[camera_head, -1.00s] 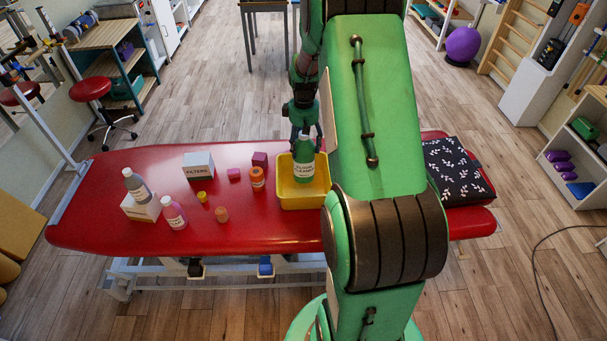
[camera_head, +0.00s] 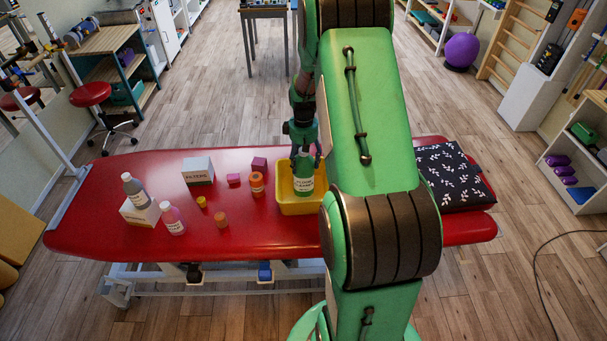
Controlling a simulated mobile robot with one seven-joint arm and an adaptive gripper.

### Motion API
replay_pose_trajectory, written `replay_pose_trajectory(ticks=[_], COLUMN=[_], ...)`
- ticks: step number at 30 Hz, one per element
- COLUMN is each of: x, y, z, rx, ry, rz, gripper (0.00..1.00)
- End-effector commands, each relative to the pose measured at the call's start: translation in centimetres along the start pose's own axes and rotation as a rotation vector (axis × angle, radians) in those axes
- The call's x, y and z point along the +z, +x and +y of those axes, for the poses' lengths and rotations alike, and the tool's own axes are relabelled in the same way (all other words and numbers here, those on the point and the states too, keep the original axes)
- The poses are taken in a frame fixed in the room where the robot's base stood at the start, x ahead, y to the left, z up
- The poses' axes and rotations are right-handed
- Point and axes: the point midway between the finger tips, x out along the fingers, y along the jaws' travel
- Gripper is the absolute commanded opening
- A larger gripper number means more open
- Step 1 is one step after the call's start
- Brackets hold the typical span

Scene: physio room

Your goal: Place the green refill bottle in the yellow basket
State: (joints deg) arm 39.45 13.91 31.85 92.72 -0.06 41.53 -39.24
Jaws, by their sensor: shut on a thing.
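The green refill bottle (camera_head: 303,178) has a white label and stands roughly upright within the outline of the yellow basket (camera_head: 292,207). Whether its base touches the basket floor is hidden by the front wall. My gripper (camera_head: 304,155) is shut on the upper part of the bottle from above. The basket sits on the red treatment table, and my arm hides its right side.
On the red table (camera_head: 120,232) left of the basket are an orange jar (camera_head: 256,184), a white box (camera_head: 198,171), small blocks, a pink bottle (camera_head: 172,218) and a grey bottle (camera_head: 136,190) by another white box. A patterned black cushion (camera_head: 454,175) lies right.

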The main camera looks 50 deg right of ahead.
Motion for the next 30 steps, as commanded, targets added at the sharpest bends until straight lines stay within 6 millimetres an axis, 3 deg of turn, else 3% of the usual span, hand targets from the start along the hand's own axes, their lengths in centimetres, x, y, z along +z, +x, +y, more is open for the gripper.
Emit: replay_pose_trajectory(ticks=[6,20,30], x=[-0.1,-0.1,-0.1], y=[2.0,2.5,5.6], z=[0.1,0.1,0.1], rx=[0.002,0.002,0.002], ry=[0.000,0.000,0.000], rz=[0.002,0.002,0.002], gripper=[0.10,0.10,0.10])
